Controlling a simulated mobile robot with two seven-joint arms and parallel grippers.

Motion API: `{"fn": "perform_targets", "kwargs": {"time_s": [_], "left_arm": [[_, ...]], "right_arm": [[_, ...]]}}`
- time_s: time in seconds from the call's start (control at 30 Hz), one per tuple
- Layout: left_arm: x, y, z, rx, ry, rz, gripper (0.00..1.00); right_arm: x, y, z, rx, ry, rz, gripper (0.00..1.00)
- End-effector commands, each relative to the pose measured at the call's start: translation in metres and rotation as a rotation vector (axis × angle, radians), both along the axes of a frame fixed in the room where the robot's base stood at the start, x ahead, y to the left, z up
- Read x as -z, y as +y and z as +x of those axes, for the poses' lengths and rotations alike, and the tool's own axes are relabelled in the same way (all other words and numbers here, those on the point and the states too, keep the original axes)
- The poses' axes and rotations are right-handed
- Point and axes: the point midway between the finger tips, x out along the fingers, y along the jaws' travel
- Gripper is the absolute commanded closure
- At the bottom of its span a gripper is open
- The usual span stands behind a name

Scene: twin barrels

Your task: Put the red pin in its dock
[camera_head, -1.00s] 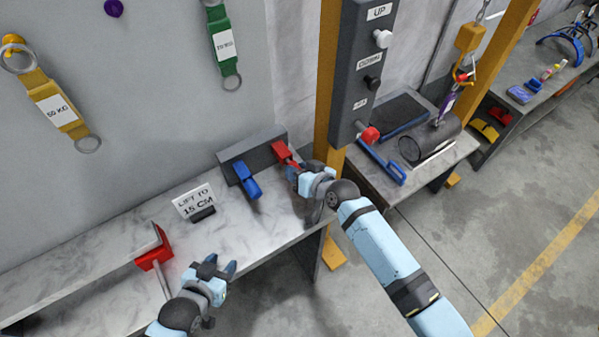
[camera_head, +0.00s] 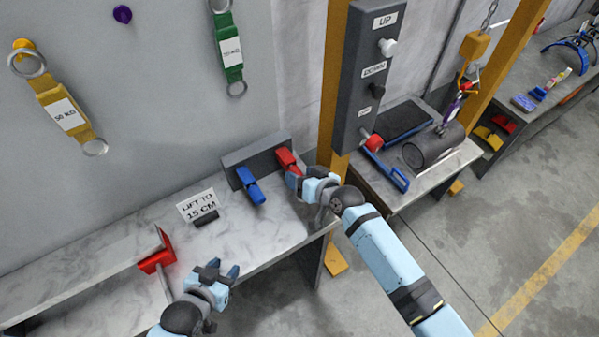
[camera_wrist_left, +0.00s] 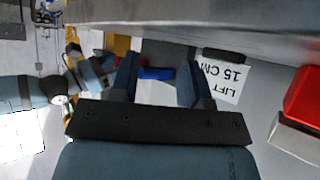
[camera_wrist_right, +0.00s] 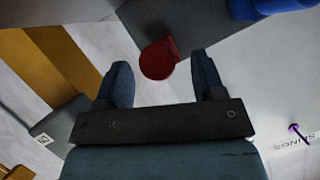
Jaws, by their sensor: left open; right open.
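The red pin (camera_head: 287,160) sits at the right end of the grey dock block (camera_head: 235,158) on the marble bench, beside a blue pin (camera_head: 250,188). In the right wrist view the red pin's round end (camera_wrist_right: 158,60) shows against the dark block, ahead of and between my fingertips, apart from them. How deep it sits is hidden. My right gripper (camera_head: 293,182) is open and empty just in front of the red pin. My left gripper (camera_head: 222,268) is open and empty over the bench's front edge, away from the dock.
A "LIFT TO 15 CM" sign (camera_head: 198,206) stands left of the dock. A red bracket (camera_head: 157,260) is at the shelf end. A yellow post (camera_head: 334,80) and a button panel (camera_head: 366,75) rise right of the dock. The bench between sign and dock is clear.

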Motion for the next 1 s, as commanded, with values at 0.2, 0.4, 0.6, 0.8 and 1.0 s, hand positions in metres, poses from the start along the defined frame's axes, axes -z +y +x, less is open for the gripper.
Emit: {"fn": "perform_targets", "kwargs": {"time_s": [0.2, 0.4, 0.6, 0.8, 1.0], "left_arm": [[-0.042, 0.006, 0.002, -0.008, -0.014, 0.008, 0.57], [-0.039, 0.006, -0.001, -0.044, 0.007, -0.014, 0.57], [-0.031, 0.005, -0.004, -0.047, 0.022, -0.015, 0.57], [-0.033, 0.006, -0.002, -0.044, 0.016, -0.011, 0.57], [-0.038, 0.006, 0.002, -0.043, 0.006, -0.011, 0.57]], "right_arm": [[-0.028, -0.033, -0.032, -0.001, 0.002, -0.005, 0.37], [-0.037, -0.061, -0.06, 0.0, -0.001, -0.001, 0.37], [-0.048, -0.078, -0.077, -0.001, -0.001, -0.002, 0.37], [-0.052, -0.082, -0.082, -0.001, -0.001, 0.0, 0.37], [-0.052, -0.082, -0.081, -0.001, -0.001, 0.0, 0.37]]}}
